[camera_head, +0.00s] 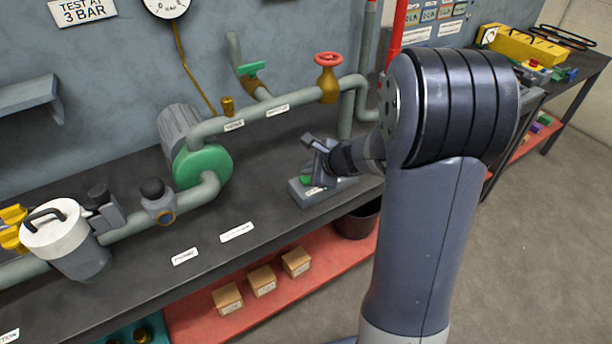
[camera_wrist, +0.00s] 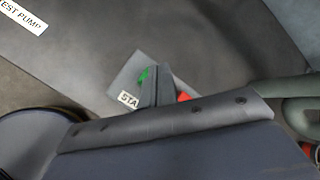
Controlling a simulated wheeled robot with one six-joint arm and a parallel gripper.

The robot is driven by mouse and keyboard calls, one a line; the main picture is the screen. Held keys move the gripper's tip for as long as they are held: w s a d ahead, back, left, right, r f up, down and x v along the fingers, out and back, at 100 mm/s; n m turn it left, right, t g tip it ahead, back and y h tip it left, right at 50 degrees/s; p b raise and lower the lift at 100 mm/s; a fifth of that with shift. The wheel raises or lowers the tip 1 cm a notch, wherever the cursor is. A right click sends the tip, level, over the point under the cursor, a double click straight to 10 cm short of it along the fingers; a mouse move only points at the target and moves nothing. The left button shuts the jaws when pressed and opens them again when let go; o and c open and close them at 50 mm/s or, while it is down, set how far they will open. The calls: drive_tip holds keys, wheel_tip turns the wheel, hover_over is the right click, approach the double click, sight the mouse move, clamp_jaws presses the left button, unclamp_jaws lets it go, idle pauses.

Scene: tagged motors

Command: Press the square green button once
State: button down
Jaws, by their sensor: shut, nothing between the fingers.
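A grey control box (camera_head: 299,196) sits on the dark bench, and it also shows in the wrist view (camera_wrist: 124,78). A green button (camera_wrist: 144,76) is on the box, partly hidden behind my fingers; a sliver of green also shows in the head view (camera_head: 308,181). A red part (camera_wrist: 184,97) shows on the other side of my fingers, and a label reading "STA" (camera_wrist: 129,97) lies beside the green. My gripper (camera_head: 317,180) is shut and empty, right over the box, its fingers (camera_wrist: 158,72) close to the green button. I cannot tell whether they touch it.
Pipes with a red valve wheel (camera_head: 327,59) and a green pump (camera_head: 203,165) stand behind and left of the box. A white-lidded canister (camera_head: 55,225) is at the far left. Small cardboard boxes (camera_head: 263,281) sit on the red lower shelf. The bench front near the labels is clear.

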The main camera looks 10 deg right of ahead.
drive_tip(key=shift+r, duration=0.15)
wheel_tip(320, 180, up, 5)
drive_tip(key=p, duration=0.4)
idle(0.9)
